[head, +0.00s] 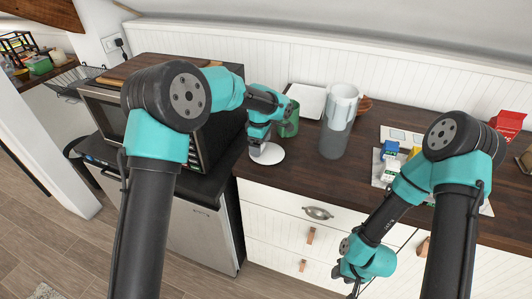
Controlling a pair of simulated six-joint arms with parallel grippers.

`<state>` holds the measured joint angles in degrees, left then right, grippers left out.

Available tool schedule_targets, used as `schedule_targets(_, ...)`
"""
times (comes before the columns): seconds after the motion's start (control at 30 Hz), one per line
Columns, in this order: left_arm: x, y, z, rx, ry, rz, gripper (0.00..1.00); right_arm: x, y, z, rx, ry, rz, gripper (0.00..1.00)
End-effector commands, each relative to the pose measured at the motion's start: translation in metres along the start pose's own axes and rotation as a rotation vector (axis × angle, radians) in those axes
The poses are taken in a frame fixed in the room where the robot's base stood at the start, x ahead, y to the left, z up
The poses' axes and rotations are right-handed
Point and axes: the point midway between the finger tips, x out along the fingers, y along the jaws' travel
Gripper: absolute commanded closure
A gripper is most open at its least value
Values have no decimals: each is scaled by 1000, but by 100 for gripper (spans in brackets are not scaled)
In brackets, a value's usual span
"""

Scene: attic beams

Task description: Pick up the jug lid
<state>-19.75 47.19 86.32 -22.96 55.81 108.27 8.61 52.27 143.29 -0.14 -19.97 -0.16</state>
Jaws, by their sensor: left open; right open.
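A flat white round disc, which looks like the jug lid (274,155), lies on the dark wooden counter near its front edge, in the head view. A tall grey and white jug (335,138) stands upright to its right. My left gripper (257,151) is open and points down over the left part of the disc, hiding some of it. I cannot tell whether its fingers touch the disc. My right gripper (352,284) is open, low in front of the drawers and away from the disc.
A green cup (291,121) stands just behind my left gripper. A white square tray (307,100) lies behind it. A black oven (106,112) is at the left. Small cartons (390,150) sit on a pale sheet at the right. The counter between jug and sheet is clear.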

Motion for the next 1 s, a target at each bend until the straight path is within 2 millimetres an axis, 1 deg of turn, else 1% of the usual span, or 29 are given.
schedule_targets(0.03, 4, 0, 0, 0, 0, 0, 11, 0, 0, 0, 0, 0, 0, 59)
schedule_targets(0.13, 7, 0, 0, -1, 0, 1, 11, 0, 0, 0, 0, 0, 0, 59)
schedule_targets(0.57, 7, 0, 0, 0, 0, 1, 11, 0, 0, 0, 0, 0, 0, 59)
schedule_targets(1.0, 7, 0, 0, 0, 0, 1, 52, 0, 0, 0, 0, 0, 0, 59)
